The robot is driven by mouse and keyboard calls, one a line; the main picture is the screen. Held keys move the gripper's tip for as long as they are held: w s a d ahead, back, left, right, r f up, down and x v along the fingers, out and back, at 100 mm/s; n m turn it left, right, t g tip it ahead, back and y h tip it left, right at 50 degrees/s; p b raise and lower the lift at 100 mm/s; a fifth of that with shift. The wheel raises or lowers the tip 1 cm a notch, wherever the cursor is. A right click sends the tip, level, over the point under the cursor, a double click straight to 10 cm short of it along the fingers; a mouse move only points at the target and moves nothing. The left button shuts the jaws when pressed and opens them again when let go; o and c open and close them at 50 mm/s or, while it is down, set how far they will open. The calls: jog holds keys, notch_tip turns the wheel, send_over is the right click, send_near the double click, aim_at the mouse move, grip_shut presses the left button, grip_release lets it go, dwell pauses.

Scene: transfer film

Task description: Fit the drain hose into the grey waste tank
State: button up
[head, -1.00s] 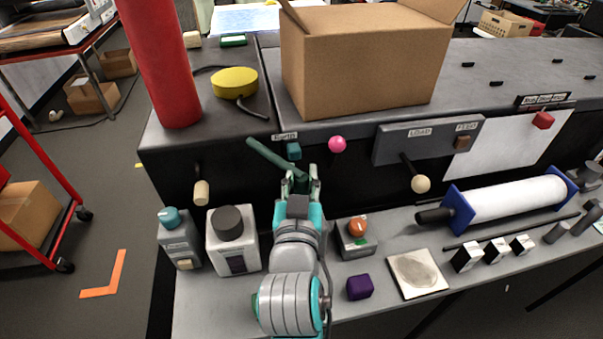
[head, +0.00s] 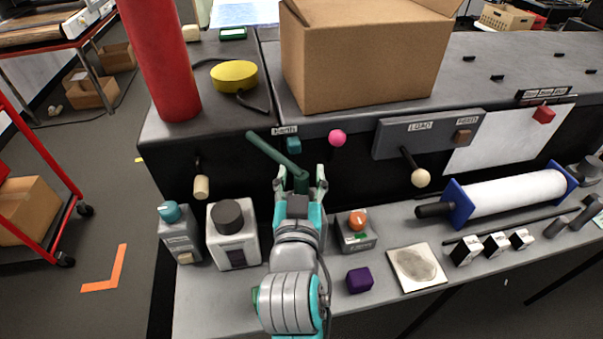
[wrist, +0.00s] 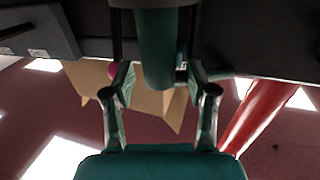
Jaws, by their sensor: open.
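A dark green tube (head: 272,154), which looks like the drain hose, slants down from the bench's dark front face and bends down toward my gripper. My gripper (head: 301,180) is open, with a finger on each side of the tube's lower end. In the wrist view the tube (wrist: 157,45) hangs between the two spread fingers (wrist: 158,80), with gaps visible beside it. A pale grey container (head: 233,252) with a dark round top stands left of my gripper. A grey container (head: 180,245) with a teal top stands further left. I cannot tell which is the waste tank.
A teal block (head: 294,146) and a pink ball (head: 337,138) are on the front face near the tube. A box with an orange knob (head: 357,220) and a purple cube (head: 359,280) stand right of my arm. A lever knob (head: 420,178) sticks out further right.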

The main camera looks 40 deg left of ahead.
jog(key=v, duration=1.1)
jog(key=shift+s, duration=0.3)
jog(key=shift+d, duration=0.2)
jog(key=s+d+f+m+h, duration=0.1)
jog(key=d+f+h, duration=0.1)
jog(key=d+f, duration=0.8)
jog(key=s+d+f+h, duration=0.1)
jog(key=d+f+h, duration=0.1)
jog(key=d+f, duration=0.8)
jog(key=s+d+f+m+h, duration=0.1)
jog(key=s+d+m+h, duration=0.5)
jog(key=s+d, duration=1.2)
jog(key=shift+s, duration=0.35)
